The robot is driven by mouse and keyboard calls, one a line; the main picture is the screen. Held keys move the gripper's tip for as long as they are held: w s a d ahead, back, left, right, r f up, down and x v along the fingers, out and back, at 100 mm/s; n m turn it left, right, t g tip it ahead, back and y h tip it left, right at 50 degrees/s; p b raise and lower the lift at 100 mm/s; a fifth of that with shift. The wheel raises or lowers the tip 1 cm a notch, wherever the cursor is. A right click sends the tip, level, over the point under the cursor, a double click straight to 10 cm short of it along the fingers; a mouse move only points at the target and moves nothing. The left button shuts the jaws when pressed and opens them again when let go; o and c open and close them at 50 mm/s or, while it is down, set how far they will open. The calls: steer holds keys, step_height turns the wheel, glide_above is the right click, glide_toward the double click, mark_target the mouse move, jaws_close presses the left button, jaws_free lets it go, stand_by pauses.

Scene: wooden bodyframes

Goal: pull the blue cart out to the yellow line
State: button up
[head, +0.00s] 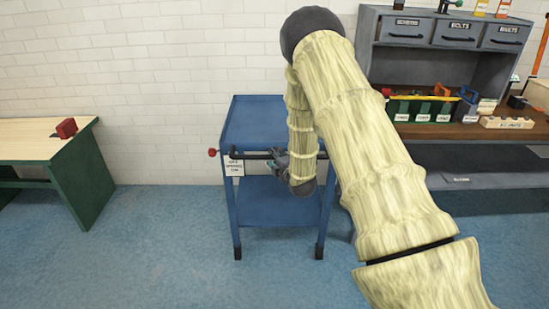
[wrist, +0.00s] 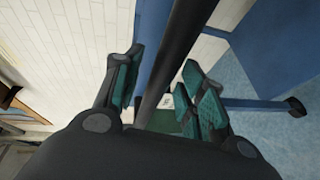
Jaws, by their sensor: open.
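The blue cart (head: 255,120) stands upright on the floor against the white brick wall, with two shelves and a black bar handle (head: 250,154) across its near side. A white label (head: 234,166) hangs at the handle's left. My gripper (head: 279,160) is at the middle of the handle, partly hidden by my arm. In the wrist view, the handle (wrist: 172,55) passes between the spread fingers of my gripper (wrist: 162,88), and gaps show beside it. A blue part of the cart (wrist: 278,45) fills the upper right there. No yellow line shows in either view.
A wooden-topped table with green legs (head: 85,180) stands at the left, with a red object (head: 66,128) on it. A grey workbench (head: 470,155) with drawers and bins stands close to the cart's right. The blue floor (head: 165,250) in front is clear.

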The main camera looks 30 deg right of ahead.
steer(key=shift+w, duration=0.2)
jaws_close()
